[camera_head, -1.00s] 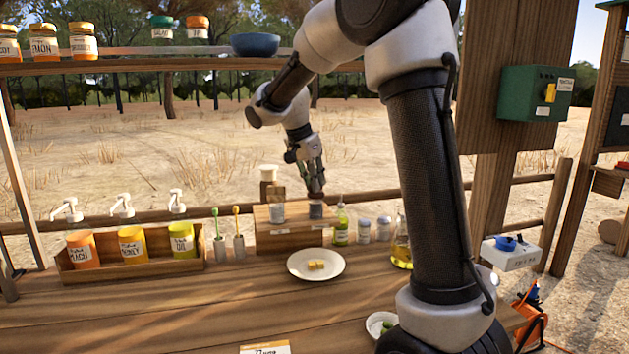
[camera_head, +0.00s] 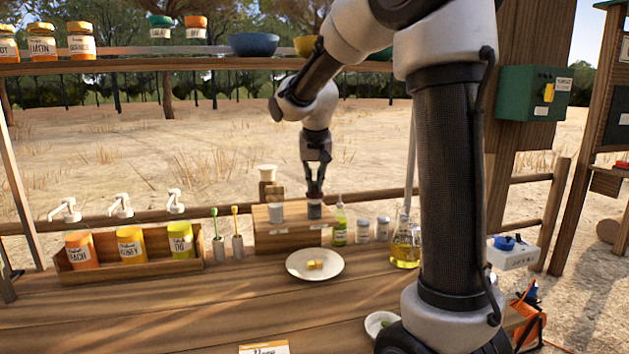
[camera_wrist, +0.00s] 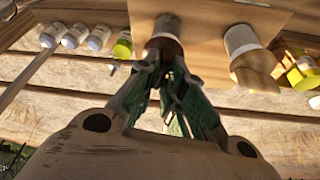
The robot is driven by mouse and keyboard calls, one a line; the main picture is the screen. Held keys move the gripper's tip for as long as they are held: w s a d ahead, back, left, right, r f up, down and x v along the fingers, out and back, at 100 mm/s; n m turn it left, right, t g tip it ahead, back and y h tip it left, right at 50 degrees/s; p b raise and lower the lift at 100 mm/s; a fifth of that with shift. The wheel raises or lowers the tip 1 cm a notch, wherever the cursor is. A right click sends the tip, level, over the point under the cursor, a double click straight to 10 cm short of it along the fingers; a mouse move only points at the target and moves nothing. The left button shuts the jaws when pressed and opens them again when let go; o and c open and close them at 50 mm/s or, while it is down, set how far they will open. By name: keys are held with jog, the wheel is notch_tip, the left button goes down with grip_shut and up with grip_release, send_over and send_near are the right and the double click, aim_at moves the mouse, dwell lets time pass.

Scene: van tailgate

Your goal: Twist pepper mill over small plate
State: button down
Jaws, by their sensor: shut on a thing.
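The pepper mill (camera_head: 315,211), a dark jar-like body, stands upright on a wooden riser (camera_head: 290,232) at the back of the counter. My gripper (camera_head: 314,190) points down from above and is shut on its top, which shows brown in the wrist view (camera_wrist: 166,46). A similar grinder with a paler wooden top (camera_wrist: 252,66) stands beside it, left of it in the head view (camera_head: 276,212). A small white plate (camera_head: 296,270) with yellow cubes lies in front of the riser, apart from my gripper.
Small jars (camera_head: 363,230) and a green bottle (camera_head: 340,226) stand right of the riser, with an oil flask (camera_head: 405,250). Toothbrush holders (camera_head: 238,246) and a pump-bottle crate (camera_head: 85,272) are left. A white dish (camera_head: 374,328) is partly hidden.

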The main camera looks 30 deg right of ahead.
jog(key=shift+n, duration=0.4)
jog(key=c, duration=1.5)
grip_release()
jog(key=v, duration=1.2)
jog(key=shift+d, duration=0.15)
